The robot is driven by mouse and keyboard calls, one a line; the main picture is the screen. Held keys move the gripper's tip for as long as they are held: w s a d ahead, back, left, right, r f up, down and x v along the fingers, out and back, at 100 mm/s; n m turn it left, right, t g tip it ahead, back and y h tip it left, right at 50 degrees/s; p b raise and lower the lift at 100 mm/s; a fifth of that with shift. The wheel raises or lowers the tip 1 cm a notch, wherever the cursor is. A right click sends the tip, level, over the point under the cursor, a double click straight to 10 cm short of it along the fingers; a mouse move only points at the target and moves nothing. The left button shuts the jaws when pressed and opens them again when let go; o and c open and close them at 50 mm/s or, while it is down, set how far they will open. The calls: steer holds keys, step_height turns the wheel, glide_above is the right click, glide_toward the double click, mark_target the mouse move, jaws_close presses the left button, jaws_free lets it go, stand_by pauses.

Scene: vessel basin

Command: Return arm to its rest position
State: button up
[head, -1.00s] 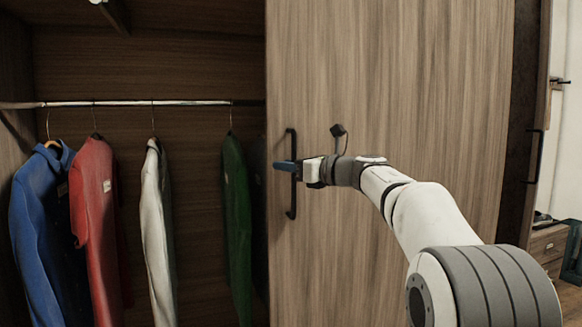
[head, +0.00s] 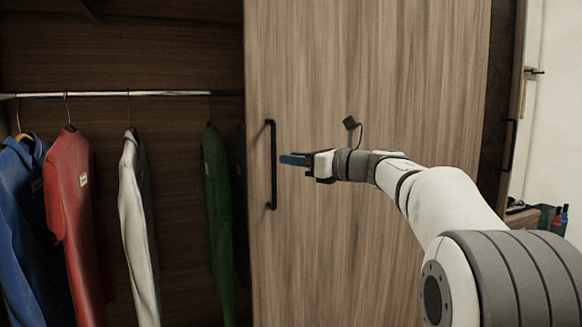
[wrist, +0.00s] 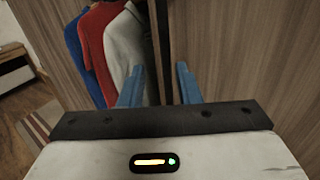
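My gripper (head: 293,159) is in front of the wooden sliding door, to the right of the black door handle (head: 271,165). My arm reaches in from the lower right, bent at the elbow. The handle is not clearly made out in the wrist view.
The wardrobe is open on the left, with blue (head: 28,200), red (head: 72,205), white (head: 138,215) and green (head: 216,210) garments hanging from a rail (head: 165,93). The wooden door (head: 380,70) fills the middle. A second black handle (head: 508,145) is at the right.

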steer(key=s+d+r+m+t+h+p, duration=0.1)
steer(key=d+r+m+t+h+p, duration=0.2)
steer(key=r+m+h+p, duration=0.45)
steer(key=d+r+m+t+h+p, duration=0.2)
steer(key=d+m+t+p, duration=0.2)
steer(key=m, duration=0.7)
steer(key=s+d+f+m+g+h+p, duration=0.1)
steer(key=s+d+m+g+h+p, duration=0.25)
steer(key=m, duration=0.55)
steer(key=s+a+f+m+g+p, duration=0.1)
steer(key=s+f+m+g+p, duration=0.3)
steer(key=s, duration=0.6)
steer(key=s+a+f+m+g+p, duration=0.1)
steer(key=s+f+m+g+p, duration=0.3)
steer(key=s, duration=0.7)
steer(key=s+a+f+m+g+h+p, duration=0.1)
steer(key=s+f+m+g+p, duration=0.3)
steer(key=s+m+p, duration=0.4)
steer(key=s+f+m, duration=0.1)
steer(key=s+m, duration=0.1)
steer(key=shift+s+a+m, duration=0.15)
steer(key=shift+m, duration=0.2)
